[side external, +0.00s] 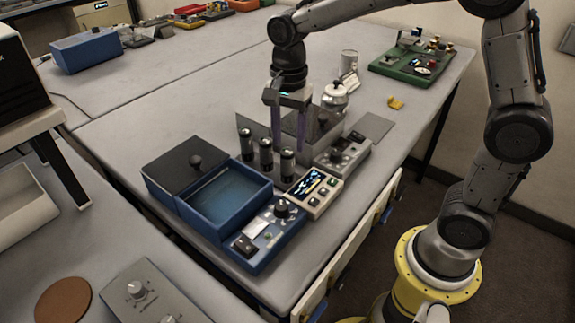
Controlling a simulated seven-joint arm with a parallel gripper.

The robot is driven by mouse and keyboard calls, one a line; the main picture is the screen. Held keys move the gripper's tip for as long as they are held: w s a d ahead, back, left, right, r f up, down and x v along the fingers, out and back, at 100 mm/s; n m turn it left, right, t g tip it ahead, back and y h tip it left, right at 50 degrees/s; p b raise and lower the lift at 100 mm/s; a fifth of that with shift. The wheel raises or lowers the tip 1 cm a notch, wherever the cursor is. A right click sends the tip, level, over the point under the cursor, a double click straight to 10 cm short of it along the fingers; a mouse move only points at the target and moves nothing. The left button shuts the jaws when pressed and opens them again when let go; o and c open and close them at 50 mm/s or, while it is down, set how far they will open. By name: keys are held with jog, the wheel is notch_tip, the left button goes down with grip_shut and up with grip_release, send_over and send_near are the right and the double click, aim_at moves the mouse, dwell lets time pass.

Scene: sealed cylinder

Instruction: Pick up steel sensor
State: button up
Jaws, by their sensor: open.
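My gripper (288,143) points down over the middle of the table, with its two fingers apart and no object visible between them. I cannot tell for certain which object is the steel sensor. Several upright dark cylinders with metallic ends stand close to the gripper: a left one (245,143), a middle one (266,154) and a right one (287,165). The right one stands below the fingertips in the picture. A grey metal block (318,126) stands just behind and right of the fingers, which partly hide it.
An open blue box (228,200) with a dark lid (185,161) stands front left, beside a blue control unit (265,235) and a display unit (313,190). A grey switch unit (343,153) and glass jar (335,97) stand right.

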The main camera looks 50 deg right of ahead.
aim_at(287, 163)
jog(key=shift+w+f, duration=0.2)
jog(key=shift+f, duration=3.6)
grip_shut()
